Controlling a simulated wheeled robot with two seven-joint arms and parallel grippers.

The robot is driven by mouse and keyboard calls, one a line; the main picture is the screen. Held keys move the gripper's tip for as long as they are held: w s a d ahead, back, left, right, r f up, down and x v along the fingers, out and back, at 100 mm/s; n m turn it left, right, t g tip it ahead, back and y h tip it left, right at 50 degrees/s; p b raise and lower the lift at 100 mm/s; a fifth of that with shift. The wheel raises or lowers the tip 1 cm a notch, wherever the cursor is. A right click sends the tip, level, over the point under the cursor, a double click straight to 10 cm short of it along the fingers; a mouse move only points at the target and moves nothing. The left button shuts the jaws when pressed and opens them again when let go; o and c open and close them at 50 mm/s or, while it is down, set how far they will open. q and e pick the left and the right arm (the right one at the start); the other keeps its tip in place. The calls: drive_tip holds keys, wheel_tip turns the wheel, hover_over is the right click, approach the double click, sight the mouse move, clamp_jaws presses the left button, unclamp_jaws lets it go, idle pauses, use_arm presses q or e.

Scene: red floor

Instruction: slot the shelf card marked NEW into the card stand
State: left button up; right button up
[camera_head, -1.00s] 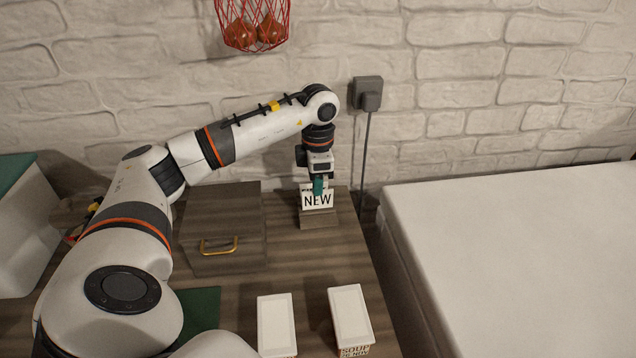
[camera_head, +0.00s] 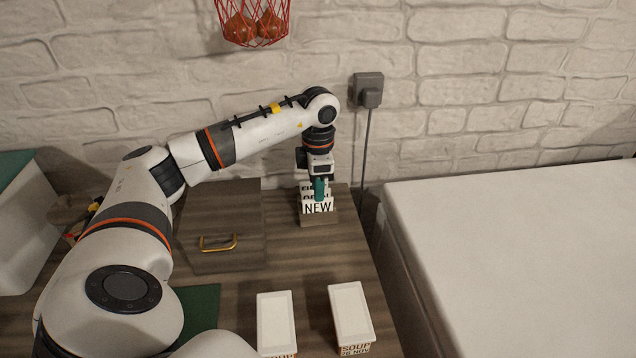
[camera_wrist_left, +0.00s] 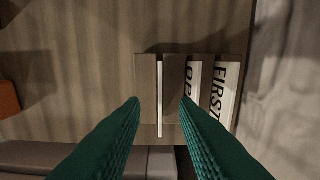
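The NEW card (camera_head: 318,207) stands upright in the front of the wooden card stand (camera_head: 319,220), low in it. In the left wrist view the card (camera_wrist_left: 160,100) shows edge-on as a thin white strip in the slot between two wooden bars of the stand (camera_wrist_left: 147,75). My left gripper (camera_head: 319,188) is just above the card. In the left wrist view its green fingers (camera_wrist_left: 160,103) are apart, one on each side of the card, with a gap to it. Behind stand the OPEN card (camera_wrist_left: 191,85) and the FIRST card (camera_wrist_left: 224,92). My right gripper is not in view.
A wooden box with a brass handle (camera_head: 219,243) sits left of the stand. Two white-lidded boxes (camera_head: 276,322) (camera_head: 351,315) stand at the table's front. A wall socket with a cable (camera_head: 369,95) is behind right. A white surface (camera_head: 520,250) lies to the right.

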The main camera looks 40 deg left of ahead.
use_arm(q)
wheel_tip(320, 180, up, 8)
drive_tip(key=shift+f, duration=0.25)
drive_tip(key=shift+d+f, duration=0.1)
idle(0.9)
